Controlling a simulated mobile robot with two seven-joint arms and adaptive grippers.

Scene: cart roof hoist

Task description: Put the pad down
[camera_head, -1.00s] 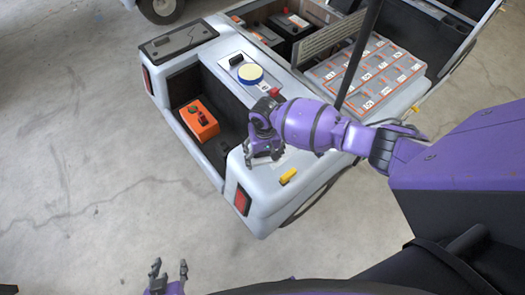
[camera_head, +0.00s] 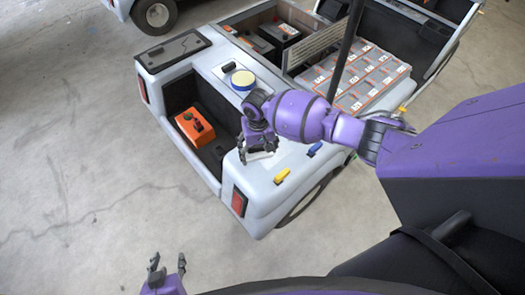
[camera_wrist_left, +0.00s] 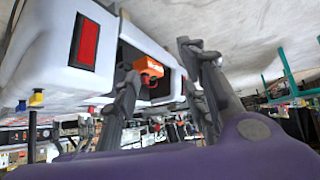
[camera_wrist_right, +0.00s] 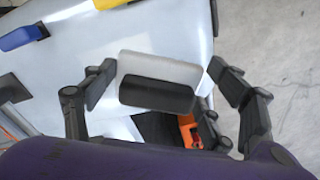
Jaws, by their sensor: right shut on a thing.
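The pad (camera_wrist_right: 158,82) is a small block with a pale grey layer and a black layer. In the right wrist view it sits between the fingers of my right gripper (camera_wrist_right: 165,92), which is shut on it. In the head view my right gripper (camera_head: 259,150) is low over the cart's pale rear corner, with a pale edge of the pad showing under the fingers. I cannot tell whether the pad touches the cart. My left gripper (camera_head: 168,265) is open and empty, low in front of the cart; its spread fingers show in the left wrist view (camera_wrist_left: 160,90).
An orange box (camera_head: 194,125) sits in the open rear bay. A dark post (camera_head: 347,50) rises near the battery tray.

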